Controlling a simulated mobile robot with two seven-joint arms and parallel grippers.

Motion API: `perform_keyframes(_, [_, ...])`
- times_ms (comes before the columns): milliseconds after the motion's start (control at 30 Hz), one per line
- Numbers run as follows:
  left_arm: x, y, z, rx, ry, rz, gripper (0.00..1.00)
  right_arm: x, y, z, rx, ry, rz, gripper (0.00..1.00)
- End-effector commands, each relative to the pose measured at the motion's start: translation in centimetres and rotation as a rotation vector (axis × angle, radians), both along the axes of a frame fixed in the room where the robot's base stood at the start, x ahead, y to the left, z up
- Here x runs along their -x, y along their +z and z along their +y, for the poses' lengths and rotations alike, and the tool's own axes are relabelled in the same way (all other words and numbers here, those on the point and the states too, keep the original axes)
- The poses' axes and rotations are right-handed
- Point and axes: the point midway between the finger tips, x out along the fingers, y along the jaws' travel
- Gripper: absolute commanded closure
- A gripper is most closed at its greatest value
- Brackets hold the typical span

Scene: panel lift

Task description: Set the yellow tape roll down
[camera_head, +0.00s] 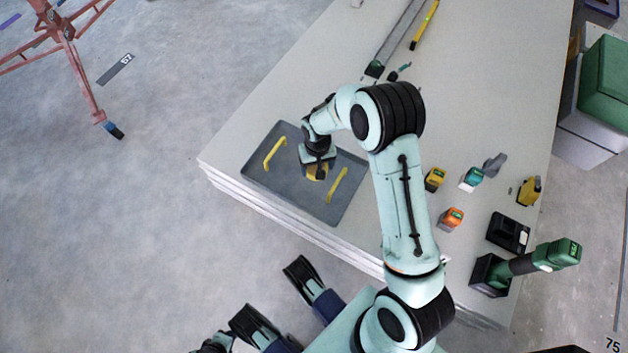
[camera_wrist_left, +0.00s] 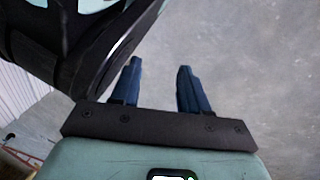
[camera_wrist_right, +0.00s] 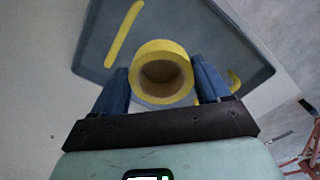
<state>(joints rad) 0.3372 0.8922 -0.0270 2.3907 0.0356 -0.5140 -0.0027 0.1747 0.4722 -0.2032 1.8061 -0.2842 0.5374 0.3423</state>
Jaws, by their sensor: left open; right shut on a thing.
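The yellow tape roll (camera_wrist_right: 161,73) is between the blue fingers of my right gripper (camera_wrist_right: 162,88), which is shut on it. In the head view the roll (camera_head: 318,174) shows only in part under my right gripper (camera_head: 318,172). The roll is over the grey tray (camera_head: 287,190), between its two yellow handles (camera_head: 274,153). I cannot tell whether the roll touches the tray's floor. The tray also shows behind the roll in the right wrist view (camera_wrist_right: 101,24). My left gripper (camera_wrist_left: 158,75) is open and empty, with bare floor beyond its fingers.
The tray lies on a large pale panel stack (camera_head: 330,60) near its left corner. A yellow level (camera_head: 425,25) lies at the far end.

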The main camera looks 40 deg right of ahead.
Motion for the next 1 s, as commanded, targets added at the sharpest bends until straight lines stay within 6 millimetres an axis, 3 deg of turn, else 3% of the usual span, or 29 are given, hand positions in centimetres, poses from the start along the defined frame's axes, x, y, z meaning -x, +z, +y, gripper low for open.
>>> perform_keyframes(33, [0.8,-0.9,0.1,0.001,0.002,0.027,0.55,0.0,-1.8,0.0,-0.001,0.000,0.003,0.55])
perform_keyframes(100, [1.9,-1.7,0.3,0.003,0.006,0.065,0.55,0.0,-3.6,0.0,-0.001,0.000,0.002,0.55])
perform_keyframes(300, [4.1,-2.8,0.5,0.009,0.014,0.136,0.55,-0.1,-6.9,0.0,-0.001,0.000,0.000,0.55])
perform_keyframes(533, [5.0,-3.2,0.6,0.010,0.016,0.167,0.55,0.0,-8.5,0.0,0.000,0.001,0.000,0.55])
perform_keyframes(767, [6.9,-4.1,0.8,0.014,0.022,0.230,0.55,-0.1,-11.7,0.0,0.000,0.002,-0.001,0.55])
perform_keyframes(1000, [7.0,-4.0,0.9,0.015,0.023,0.233,0.55,-0.1,-11.7,0.0,0.000,0.001,-0.002,0.55])
